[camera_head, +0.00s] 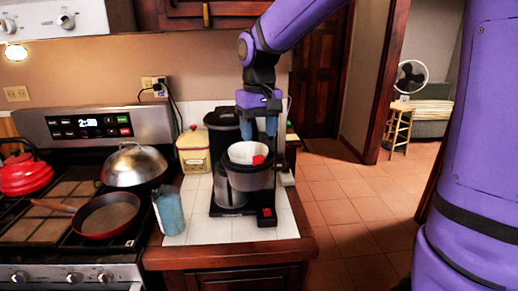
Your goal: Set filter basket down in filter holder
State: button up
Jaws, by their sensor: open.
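A coffee maker (223,137) stands on the white tiled counter. The white filter basket (243,150) sits upright at the top of its front part, with a red piece on its right side. The filter holder (250,176) appears to be the grey cylindrical part directly beneath the basket; its inside is hidden. My gripper (259,128) points down just above and at the back of the basket rim. Its blue fingers are apart and open. Whether a finger still touches the rim cannot be told.
A blue carton (169,210) and a yellow canister (194,152) stand left of the coffee maker. The stove holds a pan (106,214), a domed lid (135,164) and a red kettle (24,173). Counter (290,218) is free at the front right.

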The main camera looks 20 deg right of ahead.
notch_tip(320, 180, up, 5)
jog(key=s+d+r+t, duration=0.2)
jog(key=s+d+t, duration=0.15)
jog(key=s, duration=0.85)
jog(key=s+d+f+t, duration=0.2)
jog(key=s+f, duration=0.1)
jog(key=s, duration=0.8)
jog(key=shift+d+m, duration=0.4)
